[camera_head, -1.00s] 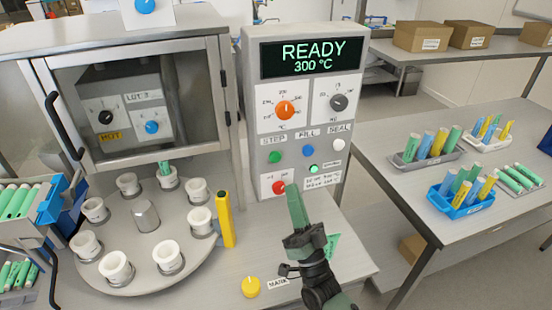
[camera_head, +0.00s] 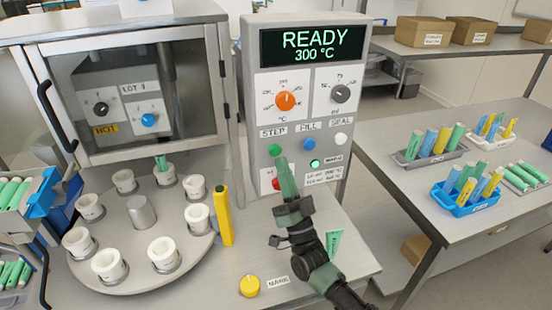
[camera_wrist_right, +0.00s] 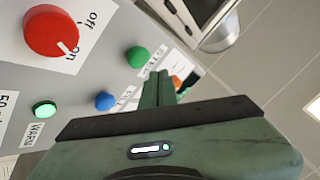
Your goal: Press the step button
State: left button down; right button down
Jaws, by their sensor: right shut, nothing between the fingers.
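The green STEP button (camera_head: 274,150) is on the front panel of the control unit, left of the blue FILL button (camera_head: 308,144). My right gripper (camera_head: 283,163) is shut and empty. Its fingertips are just below the STEP button in the head view; I cannot tell whether they touch it. In the right wrist view the green button (camera_wrist_right: 137,57) shows just past my closed fingers (camera_wrist_right: 158,88), and a gap in the picture separates them. The display (camera_head: 312,46) reads READY 300 °C. My left gripper is not in view.
The red knob (camera_head: 277,184) is partly hidden behind my gripper. The white SEAL button (camera_head: 340,139) and a lit green WARM lamp (camera_head: 315,163) are to the right. A round turntable (camera_head: 142,284) with several white cups stands at left, beside a yellow post (camera_head: 222,217).

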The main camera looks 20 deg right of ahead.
jog(key=shift+w, duration=0.6)
jog(key=shift+b, duration=0.3)
dwell(1.4)
jog(key=shift+w+b, duration=0.3)
jog(key=shift+w, duration=0.15)
